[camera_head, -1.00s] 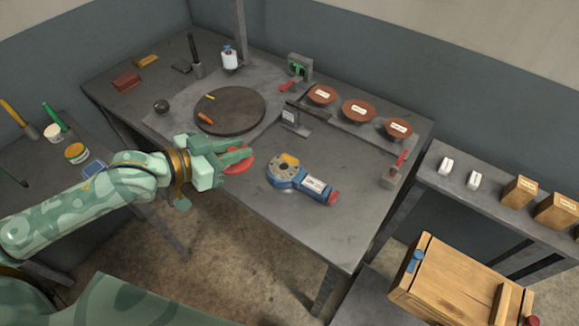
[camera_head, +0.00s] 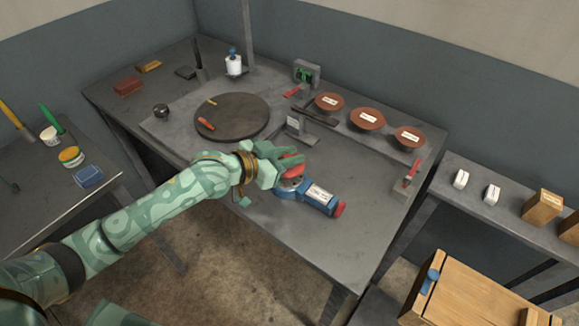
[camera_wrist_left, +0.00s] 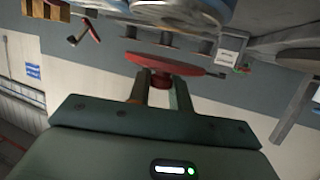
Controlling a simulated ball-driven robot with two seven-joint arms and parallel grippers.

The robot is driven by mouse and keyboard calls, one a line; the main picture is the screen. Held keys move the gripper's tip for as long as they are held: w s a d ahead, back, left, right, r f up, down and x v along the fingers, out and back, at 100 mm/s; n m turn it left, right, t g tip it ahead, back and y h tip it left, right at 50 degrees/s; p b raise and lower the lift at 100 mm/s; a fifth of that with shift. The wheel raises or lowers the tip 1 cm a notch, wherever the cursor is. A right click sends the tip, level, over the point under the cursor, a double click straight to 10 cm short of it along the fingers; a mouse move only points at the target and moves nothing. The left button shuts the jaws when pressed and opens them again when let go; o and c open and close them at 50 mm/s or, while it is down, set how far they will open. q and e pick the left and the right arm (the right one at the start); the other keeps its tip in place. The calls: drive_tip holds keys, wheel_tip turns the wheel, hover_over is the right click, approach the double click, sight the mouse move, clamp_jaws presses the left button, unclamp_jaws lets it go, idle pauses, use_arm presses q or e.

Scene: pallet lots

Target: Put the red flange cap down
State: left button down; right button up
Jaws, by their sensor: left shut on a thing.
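My left gripper (camera_head: 282,158) is shut on the red flange cap (camera_head: 292,161), a round red disc. The cap is over the round flange end of the blue tool-like body (camera_head: 318,197), which lies on the bench. In the left wrist view, the fingers (camera_wrist_left: 162,92) grip the stub of the red cap (camera_wrist_left: 170,64), and the blue body (camera_wrist_left: 195,10) shows close beyond it. A gap appears between the cap and the body there, but I cannot tell its exact size. The gripper hides part of the cap and the flange. My right gripper is not in view.
A dark round turntable (camera_head: 232,117) stands behind left. Three brown labelled dishes, including one (camera_head: 367,119), line the back right. A small stand (camera_head: 297,127) is just behind the gripper. The bench (camera_head: 275,245) is clear at front. A wooden crate (camera_head: 470,296) is at lower right.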

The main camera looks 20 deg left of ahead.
use_arm(q)
wheel_tip(320, 180, down, 3)
drive_tip(key=shift+f+b, duration=0.2)
drive_tip(key=shift+b, duration=0.55)
drive_tip(key=shift+r, duration=0.1)
drive_tip(key=c, duration=1.3)
unclamp_jaws()
